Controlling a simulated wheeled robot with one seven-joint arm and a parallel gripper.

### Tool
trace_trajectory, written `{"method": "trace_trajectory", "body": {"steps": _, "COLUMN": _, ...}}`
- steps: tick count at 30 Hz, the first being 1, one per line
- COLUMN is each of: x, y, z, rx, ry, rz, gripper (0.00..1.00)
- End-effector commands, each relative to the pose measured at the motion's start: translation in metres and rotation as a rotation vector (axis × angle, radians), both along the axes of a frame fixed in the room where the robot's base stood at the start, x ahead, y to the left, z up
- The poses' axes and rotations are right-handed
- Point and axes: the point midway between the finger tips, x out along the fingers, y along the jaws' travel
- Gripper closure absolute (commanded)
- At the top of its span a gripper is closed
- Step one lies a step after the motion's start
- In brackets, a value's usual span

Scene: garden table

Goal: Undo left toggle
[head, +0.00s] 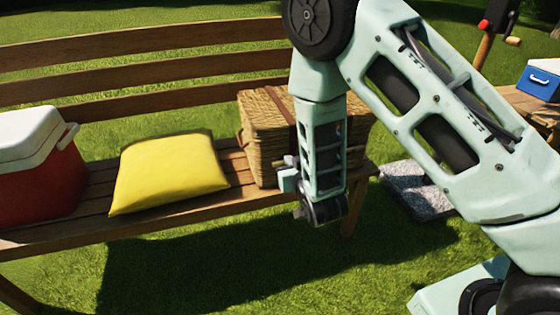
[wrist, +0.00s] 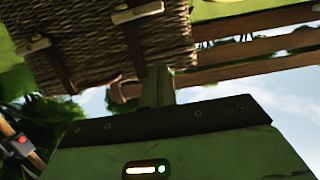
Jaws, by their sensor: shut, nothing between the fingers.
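A wicker basket (head: 265,128) with brown leather straps stands at the right end of the wooden bench. In the wrist view, the basket (wrist: 95,45) fills the upper left. Two straps show there, each with a pale toggle: one toggle (wrist: 33,46) at the left and one toggle (wrist: 138,12) near the top middle. My gripper (wrist: 158,72) is shut and empty, with its tips by the basket's lower edge in that picture. It appears apart from both toggles. In the head view, my gripper (head: 283,163) is in front of the basket, partly hidden by my arm.
A yellow cushion (head: 170,172) lies on the bench (head: 95,205) left of the basket. A red cooler with a white lid (head: 35,165) stands farther left. A blue cooler (head: 541,82) is at the far right. Grass in front of the bench is open.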

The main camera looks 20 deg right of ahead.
Motion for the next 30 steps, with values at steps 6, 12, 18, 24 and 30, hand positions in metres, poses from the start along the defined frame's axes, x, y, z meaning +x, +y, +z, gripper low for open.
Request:
{"method": "trace_trajectory", "body": {"steps": 6, "x": 0.009, "y": 0.000, "z": -0.003, "rx": 0.001, "ry": 0.001, "rz": -0.001, "gripper": 1.00}}
{"method": "trace_trajectory", "body": {"steps": 12, "x": 0.041, "y": 0.000, "z": -0.011, "rx": 0.002, "ry": -0.002, "rz": -0.001, "gripper": 1.00}}
{"method": "trace_trajectory", "body": {"steps": 18, "x": 0.082, "y": 0.000, "z": -0.022, "rx": 0.001, "ry": -0.001, "rz": -0.001, "gripper": 1.00}}
{"method": "trace_trajectory", "body": {"steps": 24, "x": 0.097, "y": 0.000, "z": -0.046, "rx": -0.001, "ry": 0.005, "rz": 0.001, "gripper": 1.00}}
{"method": "trace_trajectory", "body": {"steps": 30, "x": 0.097, "y": 0.000, "z": -0.062, "rx": 0.000, "ry": 0.003, "rz": 0.000, "gripper": 1.00}}
